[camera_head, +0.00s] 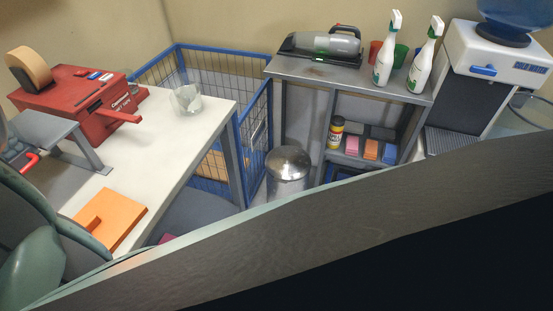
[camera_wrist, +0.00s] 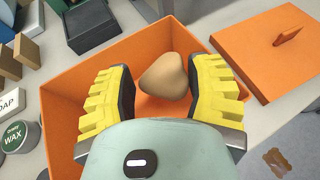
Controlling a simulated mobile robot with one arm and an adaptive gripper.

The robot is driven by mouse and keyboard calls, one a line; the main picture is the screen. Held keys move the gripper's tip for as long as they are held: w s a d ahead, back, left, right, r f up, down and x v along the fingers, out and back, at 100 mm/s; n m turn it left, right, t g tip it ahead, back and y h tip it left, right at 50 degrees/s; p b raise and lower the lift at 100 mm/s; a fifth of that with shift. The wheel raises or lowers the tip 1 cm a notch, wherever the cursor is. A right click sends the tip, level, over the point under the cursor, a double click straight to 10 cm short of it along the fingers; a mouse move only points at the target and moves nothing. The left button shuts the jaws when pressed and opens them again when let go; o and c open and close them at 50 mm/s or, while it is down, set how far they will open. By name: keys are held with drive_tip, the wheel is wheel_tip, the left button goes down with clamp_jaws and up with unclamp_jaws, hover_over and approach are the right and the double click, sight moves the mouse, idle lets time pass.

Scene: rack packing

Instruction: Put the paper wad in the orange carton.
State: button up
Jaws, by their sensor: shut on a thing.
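The tan, rounded lump that I take to be the paper wad (camera_wrist: 164,75) is in the wrist view, between the yellow-padded fingers of my gripper (camera_wrist: 162,85). My gripper is shut on it. The open orange carton (camera_wrist: 82,80) lies under the gripper and the wad, with its walls around them in the picture. How far the wad is above the carton's floor is hard to tell. The head view does not show the carton, the wad or my gripper; my own arm fills its lower part.
An orange lid (camera_wrist: 262,55) lies right of the carton; it also shows in the head view (camera_head: 122,218).

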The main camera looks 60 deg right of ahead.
drive_tip(key=shift+a+f+b, duration=0.1)
drive_tip(key=shift+f+b, duration=0.25)
drive_tip(key=shift+f, duration=0.1)
drive_tip(key=o, duration=0.5)
drive_tip(key=shift+r+p, duration=0.3)
drive_tip(key=shift+p, duration=0.2)
drive_tip(key=shift+r+p+v, duration=0.15)
drive_tip(key=shift+p+v, duration=0.1)
drive_tip(key=shift+v, duration=2.85)
drive_tip(key=shift+r+p+v, duration=0.2)
drive_tip(key=shift+p+v, duration=0.05)
drive_tip(key=shift+v, duration=2.85)
drive_tip(key=shift+w, duration=0.15)
